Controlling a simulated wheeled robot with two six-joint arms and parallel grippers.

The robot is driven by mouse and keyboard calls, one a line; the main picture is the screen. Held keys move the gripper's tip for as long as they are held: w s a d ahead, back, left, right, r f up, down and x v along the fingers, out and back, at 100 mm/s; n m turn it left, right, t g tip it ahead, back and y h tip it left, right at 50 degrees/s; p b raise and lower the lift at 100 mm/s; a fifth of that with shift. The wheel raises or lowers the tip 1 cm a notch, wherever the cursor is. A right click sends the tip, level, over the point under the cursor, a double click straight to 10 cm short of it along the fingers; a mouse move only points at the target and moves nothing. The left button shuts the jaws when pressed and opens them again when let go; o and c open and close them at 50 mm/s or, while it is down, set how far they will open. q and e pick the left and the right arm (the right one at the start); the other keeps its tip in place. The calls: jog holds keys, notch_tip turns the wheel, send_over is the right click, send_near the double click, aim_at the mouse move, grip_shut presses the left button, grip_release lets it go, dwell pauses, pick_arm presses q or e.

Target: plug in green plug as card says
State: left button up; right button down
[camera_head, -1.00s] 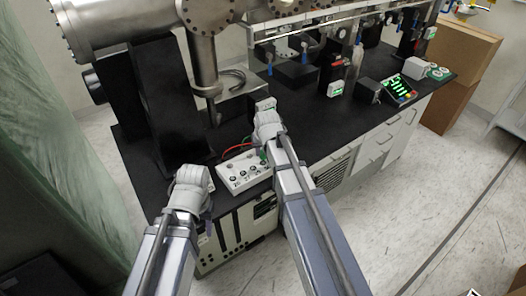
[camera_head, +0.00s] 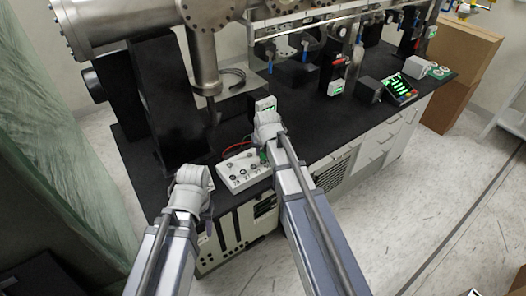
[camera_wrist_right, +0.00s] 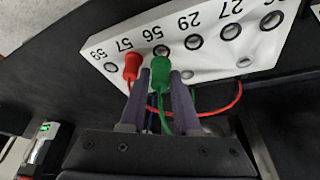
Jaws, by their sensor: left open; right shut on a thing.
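A white socket box (camera_head: 240,172) with numbered holes sits near the bench's front edge; it also shows in the right wrist view (camera_wrist_right: 215,52). Printed numbers there include 59, 57, 56, 29 and 27, upside down. My right gripper (camera_wrist_right: 167,88) is shut on the green plug (camera_wrist_right: 160,74), whose tip is close to the hole by 56. I cannot tell whether it touches the box. A red plug (camera_wrist_right: 132,66) stands in the hole by 57, just left of the green one. My left gripper (camera_head: 193,180) is left of the box; its fingertips are hidden. I cannot identify the card.
A red cable (camera_wrist_right: 222,107) loops in front of the box. Behind it rise a black block (camera_head: 160,100) and steel vacuum pipes (camera_head: 205,60). A green-lit display (camera_head: 398,86) stands further right on the black bench (camera_head: 310,130). Cardboard boxes (camera_head: 460,50) stand beyond.

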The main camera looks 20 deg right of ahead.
jog(key=shift+f+b, duration=1.15)
dwell(0.8)
jog(key=c, duration=0.6)
grip_release()
jog(key=shift+r, duration=0.1)
jog(key=shift+o, duration=0.2)
jog(key=shift+r, duration=0.1)
jog(key=p+v, duration=0.7)
jog(key=shift+s+r, duration=0.15)
jog(key=shift+r, duration=0.2)
jog(key=shift+f, duration=0.1)
jog(key=s+a+n+g, duration=0.2)
jog(key=s+a, duration=0.4)
jog(key=s, duration=0.4)
jog(key=s+a+f+n+g, duration=0.1)
jog(key=s+a+n+g, duration=0.2)
jog(key=s+a, duration=0.4)
jog(key=s, duration=0.4)
jog(key=shift+f+h, duration=0.25)
jog(key=shift+h, duration=0.15)
